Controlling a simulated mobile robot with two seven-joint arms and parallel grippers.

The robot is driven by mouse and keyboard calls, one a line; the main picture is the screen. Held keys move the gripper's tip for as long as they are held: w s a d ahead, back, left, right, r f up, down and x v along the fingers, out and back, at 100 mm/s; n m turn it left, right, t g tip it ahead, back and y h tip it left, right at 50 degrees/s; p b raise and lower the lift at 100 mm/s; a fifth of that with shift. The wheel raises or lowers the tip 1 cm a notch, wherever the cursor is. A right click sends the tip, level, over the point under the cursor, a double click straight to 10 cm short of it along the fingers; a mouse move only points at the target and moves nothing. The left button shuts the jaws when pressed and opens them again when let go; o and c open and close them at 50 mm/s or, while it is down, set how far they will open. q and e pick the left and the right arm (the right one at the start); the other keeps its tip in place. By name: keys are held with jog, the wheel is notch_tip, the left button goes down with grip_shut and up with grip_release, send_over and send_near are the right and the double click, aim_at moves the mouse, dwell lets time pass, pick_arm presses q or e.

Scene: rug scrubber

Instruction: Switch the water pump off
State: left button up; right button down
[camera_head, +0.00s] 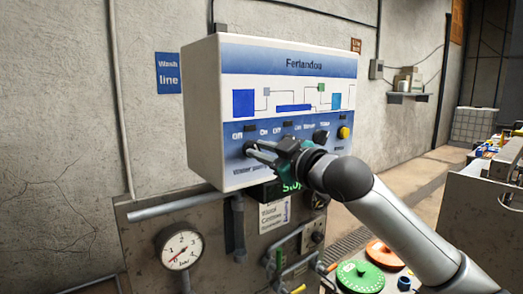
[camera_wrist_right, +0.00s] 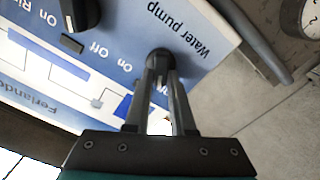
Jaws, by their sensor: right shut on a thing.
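The white control box (camera_head: 203,110) has a blue and white front panel labelled "Ferlandou" with a row of dark knobs along its lower part. The water pump knob (camera_wrist_right: 157,57) is a round dark knob at the panel's lower left, beside the printed words "Water pump". My right gripper (camera_head: 251,149) reaches it from the right, and its two fingers are shut on the knob, as the right wrist view (camera_wrist_right: 160,72) also shows. The fingers cover much of the knob, so I cannot tell which way it points. My left gripper is not in view.
A second dark knob (camera_wrist_right: 80,14) sits close beside the held one. A yellow button (camera_head: 344,132) is at the panel's right. Below are a pressure gauge (camera_head: 179,249), pipes and a lit green display (camera_head: 291,186). A green disc (camera_head: 360,276) lies under my right arm.

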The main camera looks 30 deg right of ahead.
jog(key=c, duration=0.8)
grip_release()
jog(key=shift+o, duration=0.2)
jog(key=s+d+b, duration=0.1)
jog(key=s+b, duration=0.5)
jog(key=s, duration=0.9)
jog(key=shift+s, duration=0.1)
